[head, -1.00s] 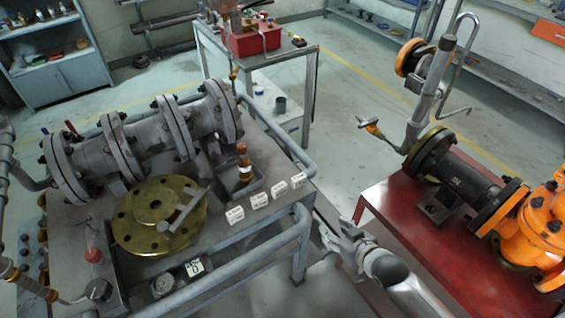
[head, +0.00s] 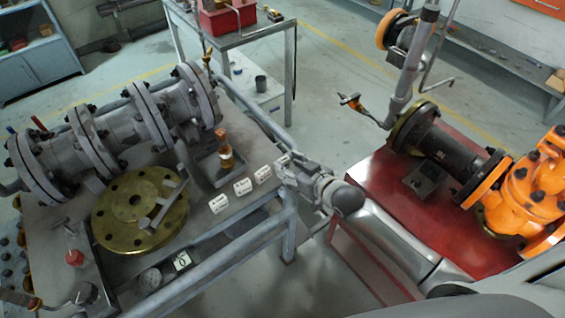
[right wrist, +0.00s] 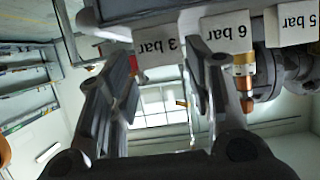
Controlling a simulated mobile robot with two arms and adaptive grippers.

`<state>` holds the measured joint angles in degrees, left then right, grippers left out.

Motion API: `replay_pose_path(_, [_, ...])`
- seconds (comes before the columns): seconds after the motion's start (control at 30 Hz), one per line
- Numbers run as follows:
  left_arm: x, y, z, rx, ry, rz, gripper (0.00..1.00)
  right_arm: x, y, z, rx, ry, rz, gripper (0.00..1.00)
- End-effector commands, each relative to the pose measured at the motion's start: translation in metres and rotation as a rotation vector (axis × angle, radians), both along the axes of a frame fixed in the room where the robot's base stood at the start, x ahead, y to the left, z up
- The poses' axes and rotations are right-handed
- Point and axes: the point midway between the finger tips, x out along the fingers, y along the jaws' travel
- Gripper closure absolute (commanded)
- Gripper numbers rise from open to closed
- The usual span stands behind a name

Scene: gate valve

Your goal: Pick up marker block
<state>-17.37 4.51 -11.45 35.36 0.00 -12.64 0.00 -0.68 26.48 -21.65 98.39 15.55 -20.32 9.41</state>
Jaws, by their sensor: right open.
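Several white marker blocks stand in a row along the near right edge of the grey bench; in the head view two clear ones are a left block (head: 219,203) and its neighbour (head: 243,187). My right gripper (head: 287,166) is at the right end of the row and partly hides the last block. In the right wrist view the labels are upside down: a "3 bar" block (right wrist: 160,47), a "6 bar" block (right wrist: 228,38) and a "5 bar" block (right wrist: 297,25). The open right fingers (right wrist: 157,58) lie on either side of the "3 bar" block; contact cannot be told. My left gripper is not in view.
A tray with a copper-coloured fitting (head: 226,156) stands behind the blocks. A brass flange disc (head: 120,210) and grey flanged piping (head: 115,130) occupy the bench. A bench rail (head: 225,250) runs below the blocks. A red table (head: 380,205) stands to the right.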

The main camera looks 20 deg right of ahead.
Motion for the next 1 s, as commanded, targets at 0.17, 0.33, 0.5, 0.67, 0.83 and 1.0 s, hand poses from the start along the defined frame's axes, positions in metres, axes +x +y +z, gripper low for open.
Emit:
replay_pose_path(0.17, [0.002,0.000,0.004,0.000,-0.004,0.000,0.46,0.021,0.008,-0.008,0.000,-0.001,-0.001,0.54])
replay_pose_path(0.33, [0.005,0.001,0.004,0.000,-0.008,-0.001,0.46,0.030,0.012,-0.012,-0.001,0.000,0.000,0.54])
replay_pose_path(0.5, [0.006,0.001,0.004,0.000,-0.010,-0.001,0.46,0.030,0.012,-0.013,-0.001,-0.001,0.000,0.54])
replay_pose_path(0.67, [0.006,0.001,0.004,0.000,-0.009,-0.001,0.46,0.030,0.012,-0.013,-0.001,-0.001,0.000,0.66])
replay_pose_path(0.83, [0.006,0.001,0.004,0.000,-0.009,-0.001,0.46,0.030,0.012,-0.012,0.000,-0.001,0.000,0.76])
replay_pose_path(1.0, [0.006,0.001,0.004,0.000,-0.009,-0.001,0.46,0.030,0.012,-0.012,0.000,-0.001,0.000,0.76])
